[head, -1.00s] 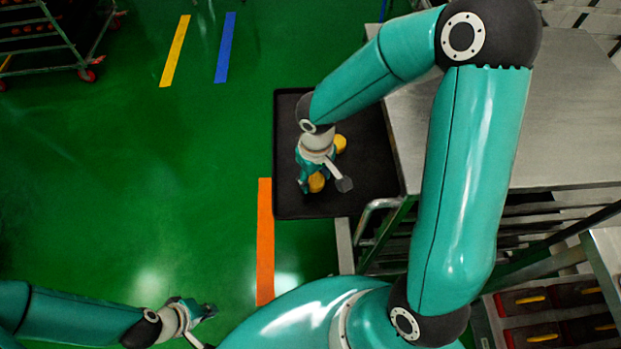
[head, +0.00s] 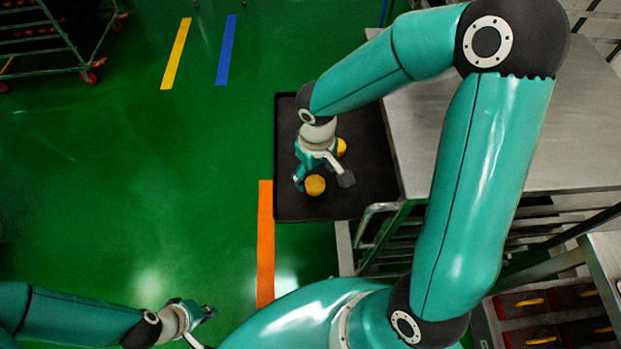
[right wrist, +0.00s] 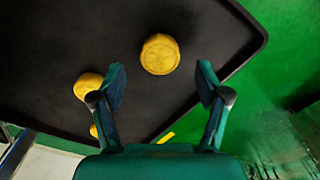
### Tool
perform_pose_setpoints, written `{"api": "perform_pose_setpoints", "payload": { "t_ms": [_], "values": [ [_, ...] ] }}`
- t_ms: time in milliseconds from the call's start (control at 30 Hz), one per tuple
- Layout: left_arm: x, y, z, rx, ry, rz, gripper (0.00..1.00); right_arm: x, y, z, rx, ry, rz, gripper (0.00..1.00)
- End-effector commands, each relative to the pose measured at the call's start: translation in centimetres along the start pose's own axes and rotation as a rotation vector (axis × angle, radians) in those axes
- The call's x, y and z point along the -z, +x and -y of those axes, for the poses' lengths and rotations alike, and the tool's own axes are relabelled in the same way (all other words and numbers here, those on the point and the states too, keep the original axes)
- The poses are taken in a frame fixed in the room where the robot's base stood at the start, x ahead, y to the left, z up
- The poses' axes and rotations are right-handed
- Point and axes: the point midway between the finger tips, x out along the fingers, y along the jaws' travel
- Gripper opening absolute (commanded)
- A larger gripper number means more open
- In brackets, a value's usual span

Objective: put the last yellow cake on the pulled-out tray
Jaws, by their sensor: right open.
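The black tray (head: 372,190) juts out from the rack over the green floor. A round yellow cake (head: 315,185) lies on it near its front left, and another yellow cake (head: 341,147) lies behind. My right gripper (head: 322,179) is open and empty just above the nearer cake. In the right wrist view (right wrist: 160,88) the fingers are spread, and one cake (right wrist: 160,55) lies on the tray beyond their tips, apart from them. Two more cakes show at the left finger, partly hidden. My left gripper (head: 204,325) hangs over the floor, empty, its fingers apart.
A steel table (head: 560,130) stands right of the tray, with rack rails (head: 375,235) below its edge. Dark trays with yellow items (head: 540,320) are at the lower right. A wheeled cart (head: 60,40) stands at the upper left. The floor left of the tray is free.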

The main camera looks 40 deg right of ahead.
Motion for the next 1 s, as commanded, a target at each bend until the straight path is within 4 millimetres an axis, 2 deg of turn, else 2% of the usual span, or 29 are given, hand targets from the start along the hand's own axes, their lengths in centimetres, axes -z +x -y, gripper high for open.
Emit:
{"api": "perform_pose_setpoints", "payload": {
  "t_ms": [33,200,400,567,1000],
  "values": [
    [0.0,-0.4,-0.1,0.000,0.000,0.000,0.00,0.2,-1.4,0.0,-0.001,0.002,-0.007,0.75],
    [0.0,-1.0,-0.4,0.000,0.000,0.000,0.00,0.2,-4.9,0.0,-0.001,0.001,-0.007,0.75],
    [0.0,-1.4,-0.5,0.000,0.000,0.000,0.00,0.1,-7.7,0.0,-0.001,0.000,-0.004,0.75],
    [0.0,-1.4,-0.5,0.000,0.000,0.000,0.00,0.0,-8.5,0.0,0.000,0.001,0.000,0.75],
    [0.0,-1.4,-0.5,0.000,0.000,0.000,0.00,0.0,-8.5,0.0,0.000,0.001,0.000,0.75]
  ]
}}
